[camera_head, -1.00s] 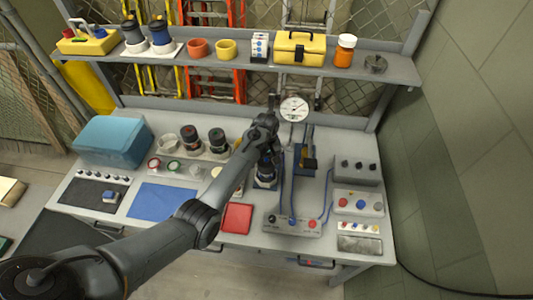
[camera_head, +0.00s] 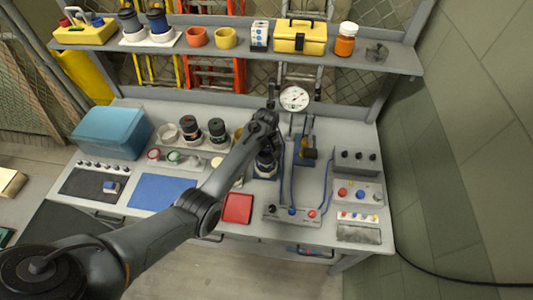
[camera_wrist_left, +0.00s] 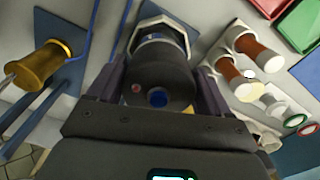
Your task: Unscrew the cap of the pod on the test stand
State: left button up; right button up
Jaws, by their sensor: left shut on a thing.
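The pod (camera_head: 265,168) stands upright on the test stand on the bench, partly hidden behind my left gripper (camera_head: 267,142). In the left wrist view, the pod's black cap (camera_wrist_left: 158,78) faces the camera, with a blue centre and a small red dot. A blue and pale ring and a white angular seat (camera_wrist_left: 150,22) show past it. My left gripper's fingers (camera_wrist_left: 158,85) lie on either side of the cap and are shut on it. I cannot tell whether the cap has turned on the pod. My right gripper is not in view.
A dial gauge (camera_head: 294,98) rises behind the pod. A blue stand with a brass cylinder (camera_wrist_left: 38,66) is close by. Dark-topped pods (camera_head: 217,130) stand to the left. A red tray (camera_head: 238,208) and a control box (camera_head: 292,214) lie in front, with blue hoses nearby.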

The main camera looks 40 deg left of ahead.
pick_arm(q)
jog(key=c, duration=0.4)
jog(key=n+p, duration=0.1)
jog(key=n, duration=0.2)
jog(key=shift+r+p, duration=0.15)
jog(key=shift+p, duration=0.25)
jog(key=shift+o, duration=0.2)
jog(key=n+p, duration=0.1)
jog(key=n, duration=0.4)
jog(key=shift+d, duration=0.1)
jog(key=n, duration=0.6)
jog(key=shift+f+n, duration=0.2)
jog(key=shift+n, duration=0.1)
jog(key=n, duration=0.2)
jog(key=shift+n+b, duration=0.35)
jog(key=shift+n, duration=0.05)
